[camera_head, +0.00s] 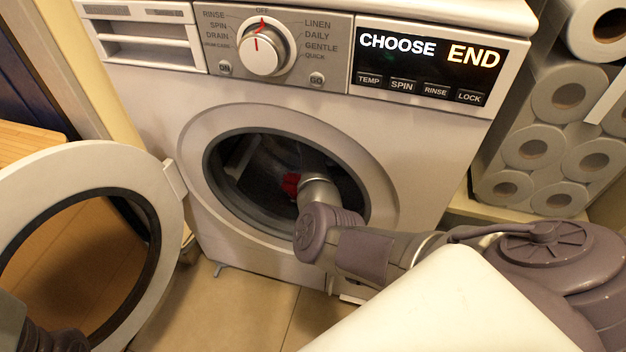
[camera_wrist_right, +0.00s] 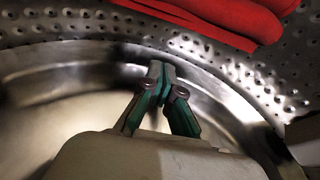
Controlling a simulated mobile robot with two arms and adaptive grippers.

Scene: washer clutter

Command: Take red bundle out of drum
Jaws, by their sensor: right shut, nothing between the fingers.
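The washer (camera_head: 420,135) stands with its round door (camera_head: 160,190) swung open to the left. My right arm reaches through the opening into the dark drum (camera_head: 245,170). The red bundle (camera_head: 291,184) shows as a small patch inside the drum, beside my right wrist; the rest is hidden. In the right wrist view the red bundle (camera_wrist_right: 215,15) lies against the perforated drum wall (camera_wrist_right: 60,25) at the top. My right gripper (camera_wrist_right: 160,70) is shut and empty, its fingertips apart from the bundle. My left gripper is not in view; only part of my left arm shows at the lower left corner.
Shelves of toilet rolls (camera_head: 560,100) stand to the right of the washer. The display reads "CHOOSE END". Tiled floor (camera_head: 235,310) is bare in front.

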